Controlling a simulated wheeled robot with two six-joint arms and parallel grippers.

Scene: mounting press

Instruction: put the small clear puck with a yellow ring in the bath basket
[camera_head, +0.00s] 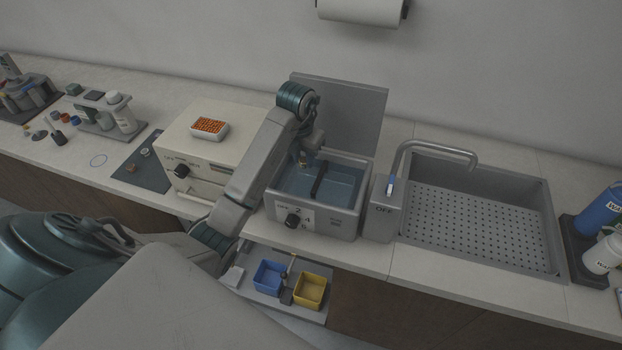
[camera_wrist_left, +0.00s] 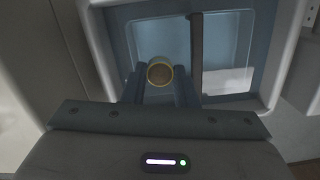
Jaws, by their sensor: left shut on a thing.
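My left gripper (camera_wrist_left: 160,80) is shut on the small puck (camera_wrist_left: 160,71), which shows a yellow ring around a brownish face in the left wrist view. In the head view the left gripper (camera_head: 303,160) is over the left part of the open water bath (camera_head: 325,225), and the puck is too small to make out clearly there. The bath holds blue water, and a dark bar (camera_head: 319,180) crosses it; the bar also shows in the left wrist view (camera_wrist_left: 196,55). The basket's details are hard to tell. My right gripper is not in view.
The bath's raised lid (camera_head: 350,110) stands behind it. A beige oven-like box (camera_head: 195,165) with an orange-filled tray (camera_head: 209,129) is to the left. A grey sink (camera_head: 480,220) with a faucet (camera_head: 430,148) is to the right. Blue (camera_head: 268,276) and yellow (camera_head: 310,291) bins sit below in front.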

